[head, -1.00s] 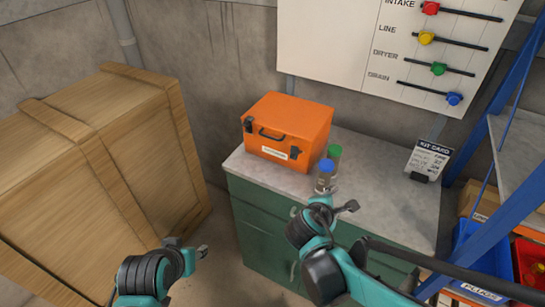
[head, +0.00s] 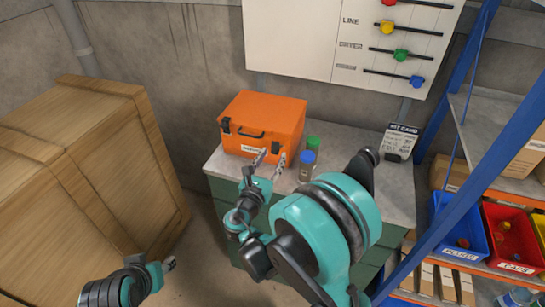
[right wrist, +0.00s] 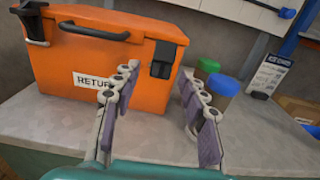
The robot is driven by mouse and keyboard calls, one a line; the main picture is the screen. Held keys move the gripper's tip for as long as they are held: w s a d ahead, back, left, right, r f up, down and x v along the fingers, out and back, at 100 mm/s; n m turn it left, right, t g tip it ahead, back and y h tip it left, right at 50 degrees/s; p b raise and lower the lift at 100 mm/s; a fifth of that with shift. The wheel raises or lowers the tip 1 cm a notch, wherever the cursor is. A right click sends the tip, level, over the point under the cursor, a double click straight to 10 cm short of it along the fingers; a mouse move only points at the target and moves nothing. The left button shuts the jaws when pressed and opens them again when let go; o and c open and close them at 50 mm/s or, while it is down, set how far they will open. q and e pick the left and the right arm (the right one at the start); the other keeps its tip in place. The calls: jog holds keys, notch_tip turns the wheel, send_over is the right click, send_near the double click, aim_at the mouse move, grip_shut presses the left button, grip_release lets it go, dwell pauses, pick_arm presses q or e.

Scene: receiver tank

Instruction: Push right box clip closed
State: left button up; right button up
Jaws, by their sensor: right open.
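The orange box (head: 262,115) stands on the cabinet's grey top, lid down, with a black handle and a white label. Its right clip (right wrist: 163,60) is a dark latch on the front face at the right in the right wrist view; I cannot tell how far it is swung. The left clip (right wrist: 33,24) shows at the left. My right gripper (head: 270,157) is open and empty in front of the box's right front, its fingers also showing in the right wrist view (right wrist: 158,78), apart, with the clip beyond the gap. My left gripper (head: 169,264) is low at the left, away from the box.
Jars with a blue lid (head: 307,163) and a green lid (head: 313,143) stand close to the right of the box. A card stand (head: 399,142) is further right. A wooden crate (head: 90,170) is at left, a blue-framed shelf (head: 450,150) at right.

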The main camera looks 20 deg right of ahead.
jog(key=shift+w+d, duration=0.4)
jog(key=shift+w, duration=0.15)
grip_shut()
jog(key=shift+r, duration=0.1)
